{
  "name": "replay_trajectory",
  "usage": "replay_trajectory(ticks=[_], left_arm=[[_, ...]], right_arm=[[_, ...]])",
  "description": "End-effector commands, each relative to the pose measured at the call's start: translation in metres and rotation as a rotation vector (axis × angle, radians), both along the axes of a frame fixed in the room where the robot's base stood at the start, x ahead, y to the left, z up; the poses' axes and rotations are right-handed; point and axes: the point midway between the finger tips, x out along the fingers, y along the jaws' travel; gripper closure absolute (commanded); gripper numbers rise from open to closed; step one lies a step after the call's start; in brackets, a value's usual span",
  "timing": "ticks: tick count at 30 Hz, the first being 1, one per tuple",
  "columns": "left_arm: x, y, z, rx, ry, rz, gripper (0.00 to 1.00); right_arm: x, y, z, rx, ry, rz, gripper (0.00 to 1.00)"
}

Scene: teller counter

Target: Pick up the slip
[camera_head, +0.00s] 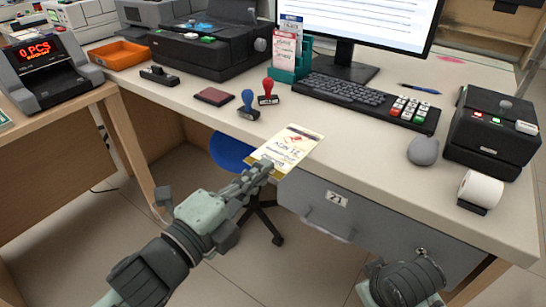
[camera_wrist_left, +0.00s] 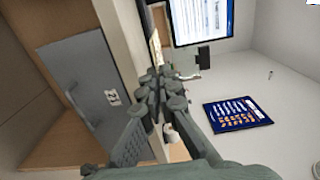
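The slip (camera_head: 293,143) is a pale paper with a yellowish border and printed text. It lies at the front edge of the counter (camera_head: 345,145), and its near end reaches past the edge. My left gripper (camera_head: 265,168) is at that near end, with its fingers together over the slip's lower left corner. In the left wrist view, the fingers (camera_wrist_left: 163,82) are close together and a thin pale strip of the slip (camera_wrist_left: 155,48) shows beyond them. The fingers hide the contact itself. Only part of my right arm shows at the bottom right; its gripper is out of view.
A blue stamp (camera_head: 248,104), a red stamp (camera_head: 268,92) and a dark red pad (camera_head: 214,96) stand behind the slip. A keyboard (camera_head: 345,90), mouse (camera_head: 423,150) and printer (camera_head: 492,132) are right. Grey drawers (camera_head: 350,215) lie below the edge. Counter beside the slip is clear.

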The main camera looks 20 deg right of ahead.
Motion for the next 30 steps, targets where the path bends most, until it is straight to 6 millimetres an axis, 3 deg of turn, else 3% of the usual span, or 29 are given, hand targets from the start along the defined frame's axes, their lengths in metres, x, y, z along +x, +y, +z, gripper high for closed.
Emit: replay_trajectory(ticks=[5,12,30], left_arm=[[-0.016,0.021,0.011,0.001,0.002,0.0,1.0],[-0.031,0.04,0.018,0.001,0.001,0.0,1.0],[-0.031,0.04,0.018,0.0,0.0,0.0,1.0]], right_arm=[[0.0,0.0,0.012,0.0,0.0,0.0,1.0],[0.0,0.0,0.012,0.0,0.0,0.0,1.0],[0.0,0.0,0.012,0.0,0.0,0.0,1.0]])
